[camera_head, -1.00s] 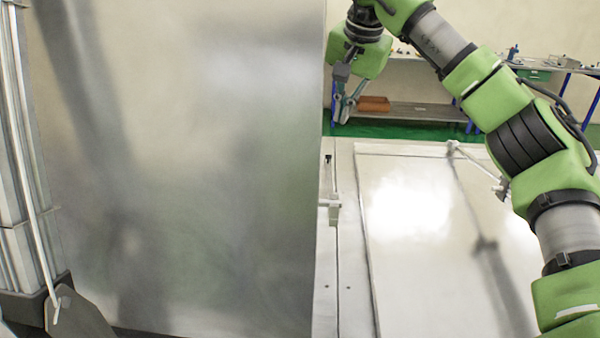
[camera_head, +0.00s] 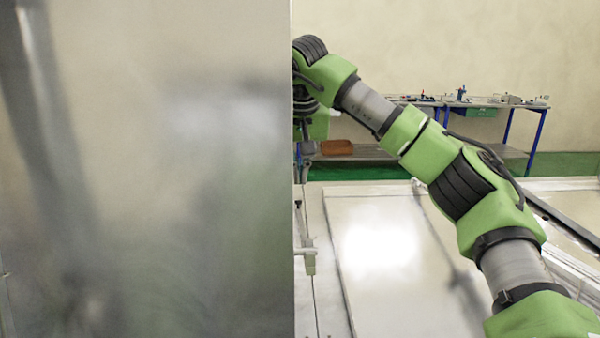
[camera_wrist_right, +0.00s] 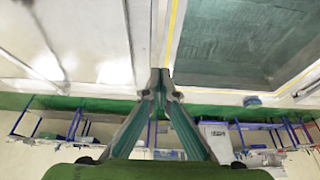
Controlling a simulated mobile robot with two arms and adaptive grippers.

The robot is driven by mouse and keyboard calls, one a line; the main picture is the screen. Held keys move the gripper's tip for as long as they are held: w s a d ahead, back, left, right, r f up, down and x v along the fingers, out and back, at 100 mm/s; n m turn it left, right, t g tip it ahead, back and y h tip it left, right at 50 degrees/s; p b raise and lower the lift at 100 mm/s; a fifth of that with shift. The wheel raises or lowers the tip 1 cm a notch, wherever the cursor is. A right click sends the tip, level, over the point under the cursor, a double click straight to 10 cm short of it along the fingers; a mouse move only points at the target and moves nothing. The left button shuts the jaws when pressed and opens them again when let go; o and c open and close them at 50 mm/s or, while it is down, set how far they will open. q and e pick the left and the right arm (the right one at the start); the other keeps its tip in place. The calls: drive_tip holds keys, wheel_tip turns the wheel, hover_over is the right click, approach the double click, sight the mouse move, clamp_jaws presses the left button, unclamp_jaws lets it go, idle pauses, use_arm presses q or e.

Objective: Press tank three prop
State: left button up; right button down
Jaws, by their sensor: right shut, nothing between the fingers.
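A large grey metal lid (camera_head: 150,170) stands raised and fills the left of the head view. My right arm reaches across from the right, and its wrist end is partly hidden behind the lid's right edge. The right gripper (camera_wrist_right: 160,82) shows clearly in the wrist view, its fingers together and empty. The fingertips overlap the pale rim beside an open tank (camera_wrist_right: 235,40) with a dark green inside and a yellow-lined edge. I cannot make out a tank prop clearly in either current view. My left gripper is out of view.
A closed pale lid (camera_head: 385,250) lies flat under my right arm. A small latch-like fitting (camera_head: 308,250) sits on the frame beside the raised lid. At the back are a workbench (camera_head: 480,105) and an orange-brown box (camera_head: 336,147).

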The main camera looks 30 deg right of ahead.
drive_tip(key=p, duration=0.1)
hover_over(300, 220)
wheel_tip(300, 220, down, 6)
drive_tip(key=shift+s+r, duration=0.1)
drive_tip(key=shift+r, duration=0.15)
drive_tip(key=f, duration=0.3)
drive_tip(key=shift+s+a+f+p, duration=0.1)
drive_tip(key=shift+s+a+p, duration=0.15)
drive_tip(key=shift+s+p, duration=0.15)
drive_tip(key=shift+s+a+f, duration=0.1)
drive_tip(key=shift+s+f, duration=0.15)
drive_tip(key=shift+f, duration=0.3)
